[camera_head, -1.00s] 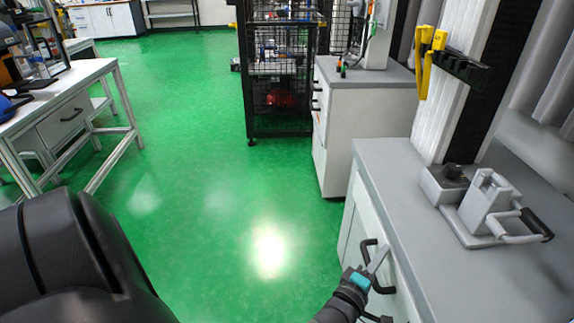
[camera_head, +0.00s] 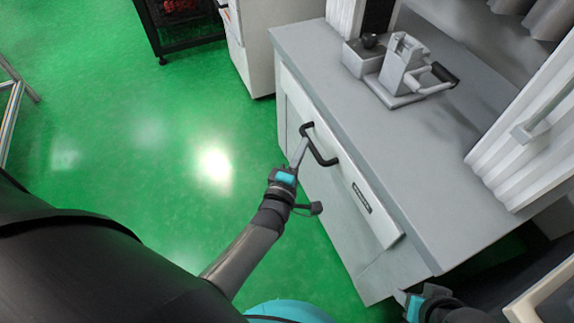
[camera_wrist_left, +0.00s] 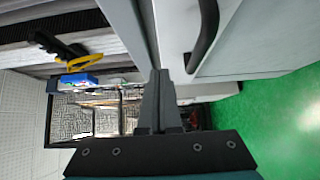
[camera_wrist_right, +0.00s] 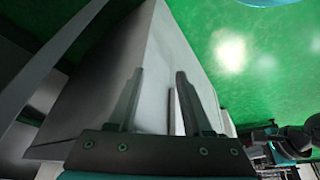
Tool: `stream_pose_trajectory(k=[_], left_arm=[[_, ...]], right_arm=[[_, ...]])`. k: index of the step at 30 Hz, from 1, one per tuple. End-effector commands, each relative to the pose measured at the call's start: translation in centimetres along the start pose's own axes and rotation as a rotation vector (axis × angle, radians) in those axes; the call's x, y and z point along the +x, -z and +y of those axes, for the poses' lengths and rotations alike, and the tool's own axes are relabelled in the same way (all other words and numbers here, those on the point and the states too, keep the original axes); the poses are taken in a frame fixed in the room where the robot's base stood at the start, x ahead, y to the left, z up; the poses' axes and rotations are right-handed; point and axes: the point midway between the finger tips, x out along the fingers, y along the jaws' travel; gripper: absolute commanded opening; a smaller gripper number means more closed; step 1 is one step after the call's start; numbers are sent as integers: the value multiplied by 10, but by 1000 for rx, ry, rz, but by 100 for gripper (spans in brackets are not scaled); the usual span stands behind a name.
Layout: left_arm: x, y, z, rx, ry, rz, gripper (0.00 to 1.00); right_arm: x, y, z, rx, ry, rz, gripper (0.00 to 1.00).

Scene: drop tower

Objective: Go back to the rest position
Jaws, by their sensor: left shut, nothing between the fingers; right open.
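My left gripper (camera_head: 301,150) is shut with nothing between its fingers. In the head view its fingertips are beside the far end of the black drawer handle (camera_head: 322,152) on the grey cabinet; I cannot tell whether they touch. In the left wrist view the closed fingers (camera_wrist_left: 160,76) point along a pale panel, with the curved black handle (camera_wrist_left: 207,38) to their right. My right gripper (camera_head: 403,298) is open near the cabinet's near lower corner, partly cut off by the frame. In the right wrist view its empty fingers (camera_wrist_right: 158,80) are spread before a pale cabinet side (camera_wrist_right: 165,55).
The grey countertop (camera_head: 350,105) carries a lever device (camera_head: 408,72). A second white cabinet (camera_head: 253,45) and a black-framed cage (camera_head: 165,35) stand beyond. A table leg (camera_head: 14,118) shows at left. Green floor (camera_head: 130,125) is clear between them.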

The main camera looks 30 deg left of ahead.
Motion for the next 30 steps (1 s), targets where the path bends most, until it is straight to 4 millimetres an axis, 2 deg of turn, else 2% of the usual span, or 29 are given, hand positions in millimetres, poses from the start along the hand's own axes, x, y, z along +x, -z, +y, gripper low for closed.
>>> stream_pose_trajectory(k=[1, 6, 12, 25, 28, 30], left_arm=[[-10, 1, 0, 2, 6, 0, 0], [-36, 1, 1, 3, 4, 1, 0], [-58, 2, 0, 3, 4, 1, 0], [-65, 2, -2, 10, 8, -1, 0], [-68, 0, -10, 63, 49, -18, 0], [-74, -2, -23, 139, 106, -45, 0]], right_arm=[[4, -2, -1, 0, 2, -11, 50], [21, -11, -1, -1, 3, -37, 50], [33, -19, -2, -2, 4, -57, 50], [39, -23, -1, -3, 3, -64, 50], [45, -26, 0, -4, 2, -70, 50], [53, -30, 1, -6, 0, -78, 50]])
